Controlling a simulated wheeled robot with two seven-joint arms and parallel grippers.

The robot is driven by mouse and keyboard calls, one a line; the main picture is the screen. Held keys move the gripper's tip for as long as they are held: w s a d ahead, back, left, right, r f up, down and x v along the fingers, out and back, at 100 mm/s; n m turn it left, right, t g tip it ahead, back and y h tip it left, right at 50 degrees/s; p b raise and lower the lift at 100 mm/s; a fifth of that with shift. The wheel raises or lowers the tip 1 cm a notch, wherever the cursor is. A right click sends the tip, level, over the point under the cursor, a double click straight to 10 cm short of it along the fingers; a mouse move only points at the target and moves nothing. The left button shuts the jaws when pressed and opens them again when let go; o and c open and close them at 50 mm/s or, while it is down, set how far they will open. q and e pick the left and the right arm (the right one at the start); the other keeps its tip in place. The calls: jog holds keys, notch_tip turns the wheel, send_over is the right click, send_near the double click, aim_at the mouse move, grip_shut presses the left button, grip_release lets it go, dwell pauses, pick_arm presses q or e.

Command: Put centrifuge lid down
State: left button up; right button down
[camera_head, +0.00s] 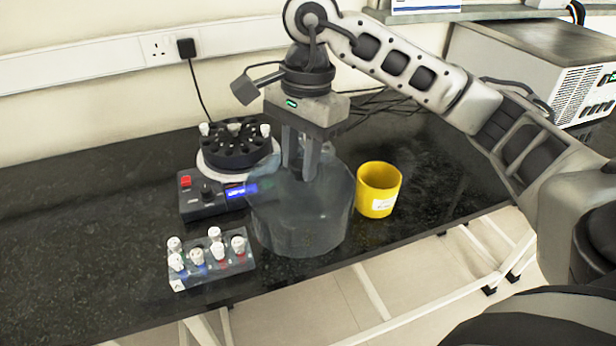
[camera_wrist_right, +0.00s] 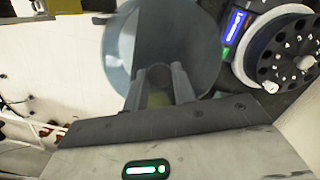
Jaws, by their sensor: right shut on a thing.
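The centrifuge lid (camera_head: 300,215) is a large see-through grey dome. My right gripper (camera_head: 299,170) is shut on its top, and the lid hangs upright below it. In the head view the lid is in front of and right of the centrifuge (camera_head: 205,195), near the bench's front edge; I cannot tell whether it touches the bench. The centrifuge has a black rotor (camera_head: 235,150) with white-capped tubes, and it is uncovered. In the right wrist view the lid (camera_wrist_right: 205,50) is beyond the fingers (camera_wrist_right: 160,85), beside the rotor (camera_wrist_right: 285,55). My left gripper is not in view.
A tube rack (camera_head: 212,265) with several capped tubes stands left of the lid near the front edge. A yellow cup (camera_head: 378,190) stands close to the lid's right. The black bench (camera_head: 90,250) is clear at the left. A large grey machine (camera_head: 540,65) is at back right.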

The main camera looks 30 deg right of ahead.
jog(key=f, duration=0.1)
jog(key=w+d+f, duration=0.1)
jog(key=d+f, duration=0.1)
jog(key=shift+w+d+f, duration=0.2)
jog(key=shift+w+f, duration=0.05)
jog(key=shift+w, duration=0.1)
jog(key=shift+w+d+f, duration=0.1)
jog(key=shift+d+f, duration=0.05)
jog(key=shift+f, duration=0.9)
jog(key=shift+w+d+f, duration=0.1)
jog(key=shift+f, duration=0.9)
jog(key=c, duration=1.1)
grip_release()
jog(key=shift+c, duration=0.2)
jog(key=shift+r, duration=0.1)
jog(key=r, duration=0.4)
jog(key=d+r, duration=0.1)
jog(key=r, duration=0.7)
jog(key=shift+w+d+r+p, duration=0.1)
jog(key=shift+w+d+p, duration=0.1)
jog(key=shift+p, duration=0.1)
